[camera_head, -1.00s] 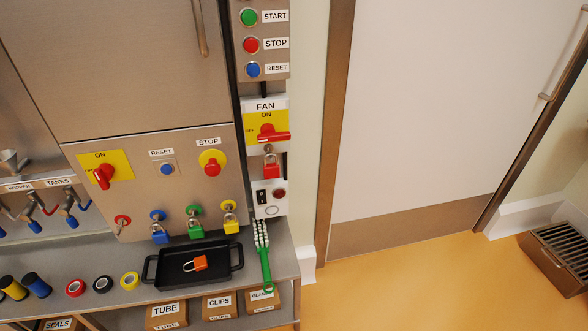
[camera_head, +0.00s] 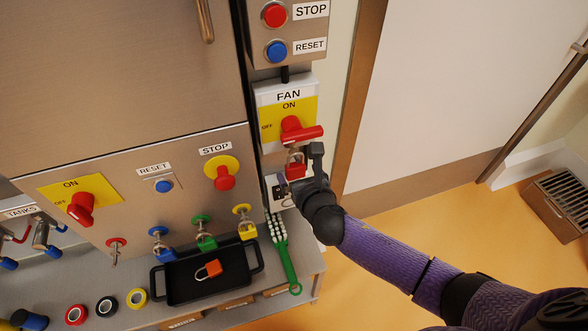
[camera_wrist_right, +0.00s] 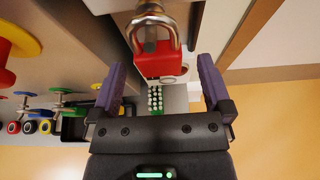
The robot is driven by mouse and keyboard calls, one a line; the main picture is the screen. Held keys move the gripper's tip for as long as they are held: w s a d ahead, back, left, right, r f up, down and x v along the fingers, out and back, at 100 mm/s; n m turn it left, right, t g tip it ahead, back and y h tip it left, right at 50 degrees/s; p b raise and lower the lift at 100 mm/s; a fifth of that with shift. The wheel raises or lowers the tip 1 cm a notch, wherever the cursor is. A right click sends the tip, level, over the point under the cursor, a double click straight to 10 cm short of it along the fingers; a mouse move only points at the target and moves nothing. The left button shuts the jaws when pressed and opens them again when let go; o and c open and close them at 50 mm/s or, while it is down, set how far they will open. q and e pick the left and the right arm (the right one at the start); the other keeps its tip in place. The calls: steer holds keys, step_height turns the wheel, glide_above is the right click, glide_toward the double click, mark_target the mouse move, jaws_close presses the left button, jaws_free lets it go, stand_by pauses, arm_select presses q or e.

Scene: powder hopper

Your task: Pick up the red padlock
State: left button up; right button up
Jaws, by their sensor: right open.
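The red padlock (camera_head: 295,170) hangs by its metal shackle below the red handle of the FAN switch (camera_head: 301,131). In the right wrist view the padlock (camera_wrist_right: 158,62) appears upright, its red body between the fingertips in the picture, with space on both sides. My right gripper (camera_head: 299,164) is open at the padlock, one finger showing on each side, and it covers part of the box below. The open gripper also shows in the right wrist view (camera_wrist_right: 160,75). I cannot tell whether a finger touches the padlock. My left gripper is not in view.
A black tray (camera_head: 175,298) holding an orange padlock (camera_head: 209,269) sits on the bench. Blue (camera_head: 163,253), green (camera_head: 206,242) and yellow padlocks (camera_head: 246,230) hang on the panel left of my gripper. A green brush (camera_head: 287,263) lies beside the tray.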

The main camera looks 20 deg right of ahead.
steer(key=b+x, duration=0.1)
steer(key=x, duration=0.1)
steer(key=shift+w+f, duration=0.25)
steer(key=shift+r, duration=0.15)
steer(key=c, duration=1.3)
steer(key=shift+r, duration=0.1)
steer(key=shift+r+p, duration=0.35)
steer(key=shift+p, duration=0.15)
steer(key=shift+s+r+p, duration=0.1)
steer(key=shift+r+p, duration=0.35)
steer(key=shift+r, duration=0.05)
steer(key=shift+s+d+r+p, duration=0.15)
steer(key=shift+s+p, duration=0.35)
steer(key=shift+s, duration=3.7)
steer(key=shift+s+d+r+p, duration=0.15)
steer(key=shift+s+p, duration=0.35)
steer(key=shift+s, duration=3.7)
steer(key=shift+s+d+r+p, duration=0.15)
steer(key=shift+s+p, duration=0.35)
steer(key=shift+s, duration=3.7)
